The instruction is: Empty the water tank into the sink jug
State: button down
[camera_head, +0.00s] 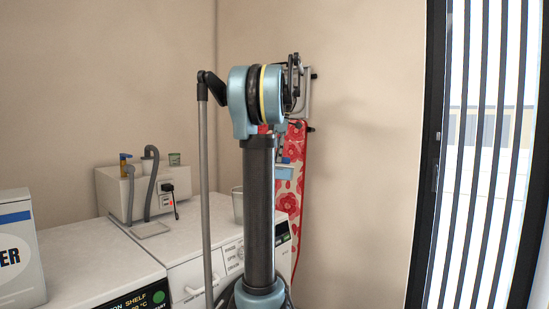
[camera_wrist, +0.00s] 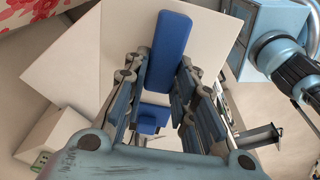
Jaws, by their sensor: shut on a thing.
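In the wrist view my gripper (camera_wrist: 160,82) is shut on a blue piece that runs between its fingers. A long blue bar (camera_wrist: 169,45) lies against a white panel (camera_wrist: 118,40) just past the fingertips, and a small blue block (camera_wrist: 150,119) sits lower between them. I cannot tell how much of this is the water tank. In the head view my arm hides the gripper. A pale blue box-shaped piece (camera_head: 285,173) shows just right of my arm, partly hidden. A grey open-topped container (camera_head: 237,204), possibly the jug, stands left of my arm, partly covered.
A white unit (camera_head: 108,194) with grey hoses stands on the white appliances at the left. A white box with a blue band (camera_head: 15,225) is at the left edge. A red floral ironing board (camera_head: 296,165) hangs on the wall. A barred window (camera_head: 490,150) is at the right.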

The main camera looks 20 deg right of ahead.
jog(key=shift+s+d+f, duration=0.1)
jog(key=shift+d+f, duration=0.05)
jog(key=shift+f, duration=1.7)
